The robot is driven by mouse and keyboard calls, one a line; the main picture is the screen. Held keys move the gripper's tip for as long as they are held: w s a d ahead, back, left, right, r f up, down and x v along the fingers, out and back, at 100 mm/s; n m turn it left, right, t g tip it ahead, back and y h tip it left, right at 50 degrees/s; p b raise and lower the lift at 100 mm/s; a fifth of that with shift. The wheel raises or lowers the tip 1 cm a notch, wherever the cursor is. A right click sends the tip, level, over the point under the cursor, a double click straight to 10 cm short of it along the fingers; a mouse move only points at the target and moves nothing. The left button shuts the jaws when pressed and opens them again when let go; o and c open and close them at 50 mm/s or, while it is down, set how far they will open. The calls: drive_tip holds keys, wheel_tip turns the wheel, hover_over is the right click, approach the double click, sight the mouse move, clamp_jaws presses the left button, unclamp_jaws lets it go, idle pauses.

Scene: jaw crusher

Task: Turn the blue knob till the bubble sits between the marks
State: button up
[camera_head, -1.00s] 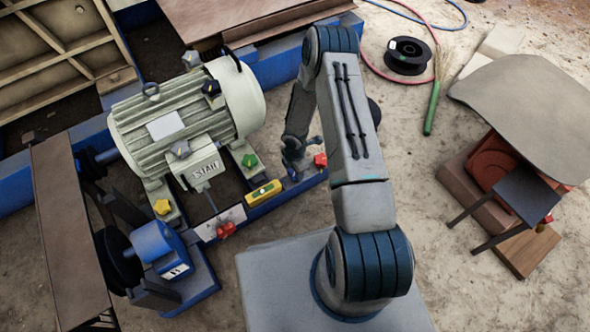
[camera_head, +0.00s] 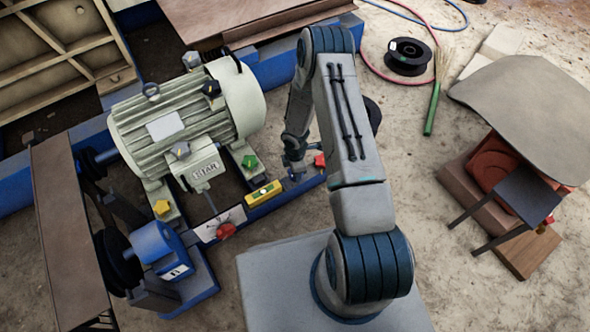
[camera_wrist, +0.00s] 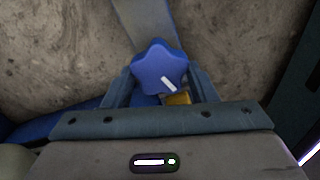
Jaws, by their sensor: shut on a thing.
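The blue knob (camera_wrist: 159,68) is star-shaped with a white line on its top. It sits between the two fingers of my gripper (camera_wrist: 160,82) in the wrist view, and the fingers are shut on it. In the head view my gripper (camera_head: 294,172) is at the right part of the blue rail, and the knob is mostly hidden there. The yellow level (camera_head: 263,193) lies on the rail just left of my gripper. Its vial shows as a small pale green patch. The bubble and the marks are too small to make out. In the wrist view only a yellow corner shows below the knob.
A red knob (camera_head: 320,161) stands right beside my gripper, and another red knob (camera_head: 226,230) is at the rail's left part. The motor (camera_head: 187,118) stands behind the rail, with green and yellow knobs at its feet. A stool (camera_head: 515,193) stands at the right.

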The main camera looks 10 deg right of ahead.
drive_tip(key=o, duration=1)
drive_tip(key=shift+r, duration=0.1)
wheel_tip(320, 180, up, 14)
drive_tip(key=p, duration=0.5)
drive_tip(key=shift+f+p, duration=0.2)
drive_tip(key=shift+p, duration=0.15)
